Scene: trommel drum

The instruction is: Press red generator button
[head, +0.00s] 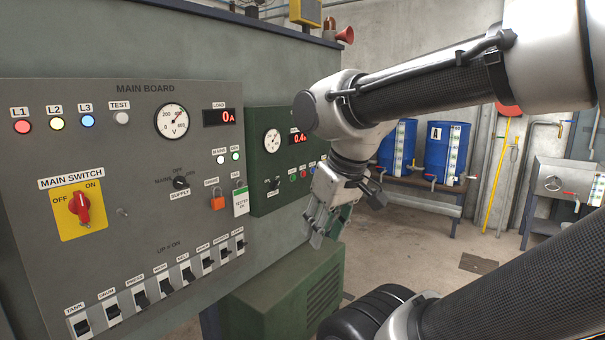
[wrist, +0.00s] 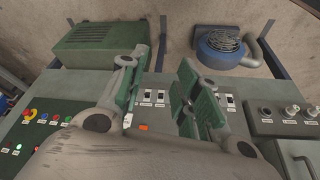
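The green generator panel (head: 262,153) is mounted to the right of the grey main board in the head view. It carries a round dial, a red display and a row of small coloured buttons. A small red button (head: 303,174) appears in that row, too small to be sure of. My gripper (head: 323,232) hangs in front of and to the right of this panel, pointing down and apart from the buttons. In the wrist view its two fingers (wrist: 157,92) are spread with nothing between them. My arm and gripper hide the panel's right side.
The main board (head: 145,165) holds a red main switch (head: 80,205) and a row of breakers (head: 160,285). A green louvred housing (head: 290,295) stands below. Blue drums (head: 446,150) stand on a bench behind. Open floor (head: 430,270) lies to the right.

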